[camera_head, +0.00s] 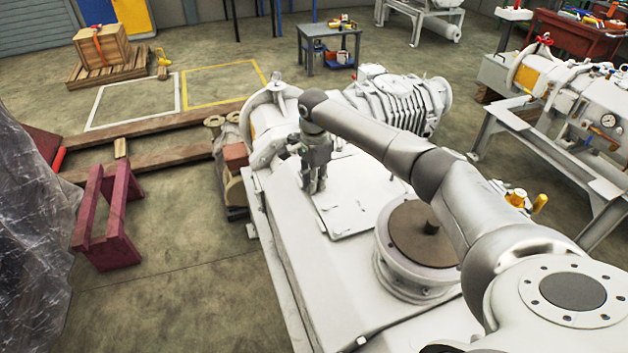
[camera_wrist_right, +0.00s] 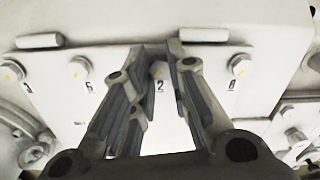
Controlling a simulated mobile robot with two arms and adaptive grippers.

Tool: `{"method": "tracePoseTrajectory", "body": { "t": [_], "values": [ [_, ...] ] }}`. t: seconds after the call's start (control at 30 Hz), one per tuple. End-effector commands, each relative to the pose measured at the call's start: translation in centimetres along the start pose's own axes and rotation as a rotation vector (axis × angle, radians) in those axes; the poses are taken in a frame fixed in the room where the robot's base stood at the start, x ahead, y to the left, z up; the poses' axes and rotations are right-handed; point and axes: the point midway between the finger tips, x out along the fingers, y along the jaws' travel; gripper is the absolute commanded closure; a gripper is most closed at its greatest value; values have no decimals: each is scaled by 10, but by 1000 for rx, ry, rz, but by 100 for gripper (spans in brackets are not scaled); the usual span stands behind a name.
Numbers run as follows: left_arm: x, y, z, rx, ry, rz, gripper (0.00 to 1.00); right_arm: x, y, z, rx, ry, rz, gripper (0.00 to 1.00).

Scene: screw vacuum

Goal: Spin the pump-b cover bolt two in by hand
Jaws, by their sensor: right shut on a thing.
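The pump-b cover (camera_head: 350,215) is a pale flat plate on top of the large white pump housing. My right gripper (camera_head: 314,188) reaches down to its far left edge. In the right wrist view, bolt two (camera_wrist_right: 159,71) shows between the fingertips of my right gripper (camera_wrist_right: 158,62), above the printed number 2 on the cover (camera_wrist_right: 60,105). The fingers are closed on the bolt head, and they partly hide it. How deep the bolt sits cannot be told. My left gripper is in neither view.
Other cover bolts stand on both sides, one at left (camera_wrist_right: 79,68) and one at right (camera_wrist_right: 238,66). A round brown-topped flange (camera_head: 422,235) rises near my right forearm. A ribbed white pump (camera_head: 400,105) stands behind.

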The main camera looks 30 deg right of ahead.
Motion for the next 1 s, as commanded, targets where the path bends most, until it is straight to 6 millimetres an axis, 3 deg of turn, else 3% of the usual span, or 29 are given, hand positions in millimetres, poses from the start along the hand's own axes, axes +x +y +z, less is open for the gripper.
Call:
{"method": "tracePoseTrajectory", "body": {
  "t": [1.0],
  "values": [
    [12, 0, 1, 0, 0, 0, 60, -2, -1, -1, 905, 0, -4, 100]
  ]
}}
